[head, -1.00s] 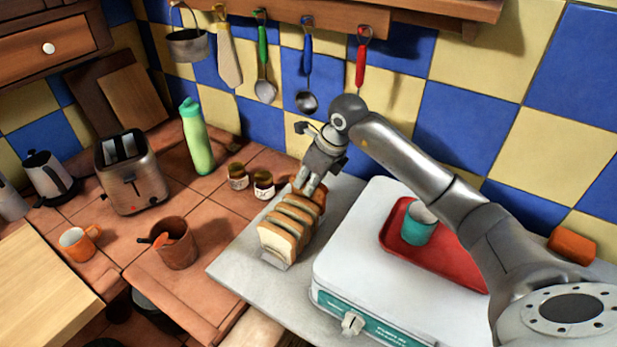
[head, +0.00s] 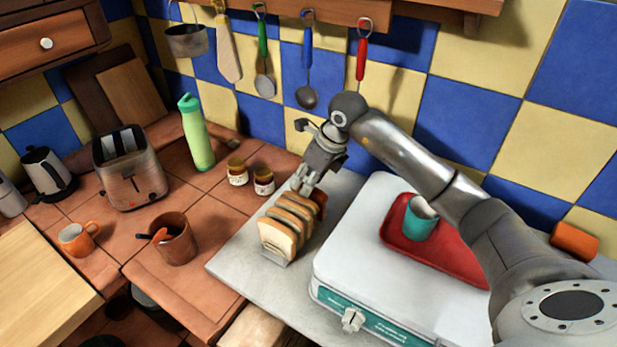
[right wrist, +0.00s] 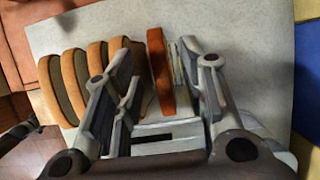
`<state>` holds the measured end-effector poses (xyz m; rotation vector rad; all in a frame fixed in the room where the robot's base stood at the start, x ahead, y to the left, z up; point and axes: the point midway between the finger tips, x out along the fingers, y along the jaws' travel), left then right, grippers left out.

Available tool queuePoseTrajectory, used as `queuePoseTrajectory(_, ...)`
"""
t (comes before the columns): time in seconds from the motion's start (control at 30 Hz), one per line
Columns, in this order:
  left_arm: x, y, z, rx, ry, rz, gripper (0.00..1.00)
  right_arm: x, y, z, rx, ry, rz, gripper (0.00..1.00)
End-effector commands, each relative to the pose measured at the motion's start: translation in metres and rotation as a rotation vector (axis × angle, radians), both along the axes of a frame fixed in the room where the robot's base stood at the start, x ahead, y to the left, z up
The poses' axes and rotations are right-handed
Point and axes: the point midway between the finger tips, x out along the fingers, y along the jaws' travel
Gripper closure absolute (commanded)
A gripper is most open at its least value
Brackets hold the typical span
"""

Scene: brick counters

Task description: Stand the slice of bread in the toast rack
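The toast rack (head: 273,259) stands on the grey counter slab and holds a row of upright bread slices (head: 290,222). At its far end is a darker, reddish-brown slice (head: 320,198), which also shows upright in the right wrist view (right wrist: 160,75). My right gripper (head: 302,189) points down at this far end. In the right wrist view its fingers (right wrist: 162,98) are apart, with the brown slice between them and gaps on both sides. The slice's lower edge is hidden. My left gripper is not in view.
A white appliance (head: 345,225) with a red tray (head: 448,251) and teal cup (head: 418,220) is close on the right. Two small jars (head: 250,178) stand behind the rack. A brown pot (head: 175,240) is to the left. Bare slab lies left of the rack.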

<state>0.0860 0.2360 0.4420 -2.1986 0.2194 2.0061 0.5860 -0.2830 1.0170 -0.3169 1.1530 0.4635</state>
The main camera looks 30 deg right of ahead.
Motion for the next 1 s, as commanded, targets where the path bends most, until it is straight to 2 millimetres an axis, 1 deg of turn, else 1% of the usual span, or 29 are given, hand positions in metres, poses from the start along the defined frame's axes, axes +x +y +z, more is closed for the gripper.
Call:
queuePoseTrajectory(0.03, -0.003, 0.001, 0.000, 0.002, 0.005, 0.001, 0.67, 0.000, 0.000, 0.001, 0.000, 0.000, 0.000, 0.61)
queuePoseTrajectory(0.17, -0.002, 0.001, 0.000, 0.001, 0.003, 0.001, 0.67, -0.003, -0.003, 0.013, 0.001, -0.003, 0.000, 0.61)
queuePoseTrajectory(0.27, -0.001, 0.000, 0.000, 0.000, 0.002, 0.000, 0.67, -0.009, -0.007, 0.030, -0.001, -0.006, -0.001, 0.61)
queuePoseTrajectory(0.5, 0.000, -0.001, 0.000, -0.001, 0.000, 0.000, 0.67, -0.026, -0.016, 0.078, -0.001, -0.004, 0.000, 0.61)
queuePoseTrajectory(0.6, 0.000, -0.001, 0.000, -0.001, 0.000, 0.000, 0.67, -0.032, -0.020, 0.093, -0.001, -0.004, -0.001, 0.61)
queuePoseTrajectory(0.7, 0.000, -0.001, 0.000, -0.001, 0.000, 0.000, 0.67, -0.036, -0.021, 0.104, 0.000, -0.003, 0.001, 0.61)
queuePoseTrajectory(0.8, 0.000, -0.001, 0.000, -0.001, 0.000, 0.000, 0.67, -0.038, -0.023, 0.109, -0.001, 0.000, 0.000, 0.61)
queuePoseTrajectory(1.0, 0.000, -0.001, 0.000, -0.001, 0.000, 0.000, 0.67, -0.039, -0.023, 0.111, -0.001, 0.001, 0.000, 0.61)
